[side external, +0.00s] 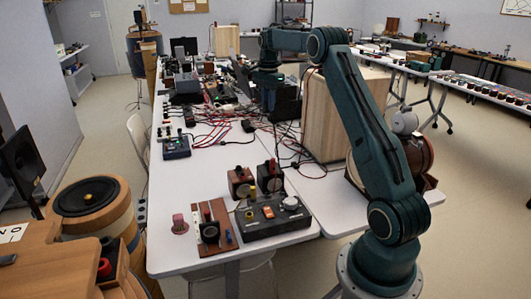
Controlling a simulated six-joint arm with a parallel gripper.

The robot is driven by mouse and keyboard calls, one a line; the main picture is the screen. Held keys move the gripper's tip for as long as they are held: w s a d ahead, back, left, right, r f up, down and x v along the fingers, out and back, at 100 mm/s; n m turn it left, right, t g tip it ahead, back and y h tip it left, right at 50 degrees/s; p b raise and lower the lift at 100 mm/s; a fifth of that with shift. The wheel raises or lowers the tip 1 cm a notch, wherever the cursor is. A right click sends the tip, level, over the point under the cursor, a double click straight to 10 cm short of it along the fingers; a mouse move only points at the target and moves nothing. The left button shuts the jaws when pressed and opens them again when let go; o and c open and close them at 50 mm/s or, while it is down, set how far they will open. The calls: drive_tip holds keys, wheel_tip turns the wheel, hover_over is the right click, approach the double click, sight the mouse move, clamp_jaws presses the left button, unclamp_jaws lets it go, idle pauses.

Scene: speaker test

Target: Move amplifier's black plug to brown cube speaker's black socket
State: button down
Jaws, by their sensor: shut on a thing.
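My gripper (268,98) hangs fingers-down at the end of my arm, over the cluttered far part of the white table. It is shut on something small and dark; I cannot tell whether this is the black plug. A dark grey box with a white knob and an orange switch (272,217), possibly the amplifier, sits at the table's near end. Just behind it stand two small brown cube-like boxes, one at left (240,183) and one at right (268,176). Their sockets, and which box is the brown cube speaker, are too small to tell.
A large pale wooden cabinet (322,118) stands right of my gripper. Red and black cables (222,130) tangle across the table. A small dark box (176,148) sits at the left edge. The white tabletop (200,175) is bare in its near-left middle.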

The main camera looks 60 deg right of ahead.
idle(0.3)
drive_tip(key=w+a+f, duration=0.8)
drive_tip(key=f, duration=0.3)
drive_tip(key=shift+f, duration=0.2)
drive_tip(key=shift+f, duration=3.25)
drive_tip(key=shift+f, duration=1.1)
idle(0.8)
drive_tip(key=c, duration=1.2)
unclamp_jaws()
drive_tip(key=shift+c, duration=0.2)
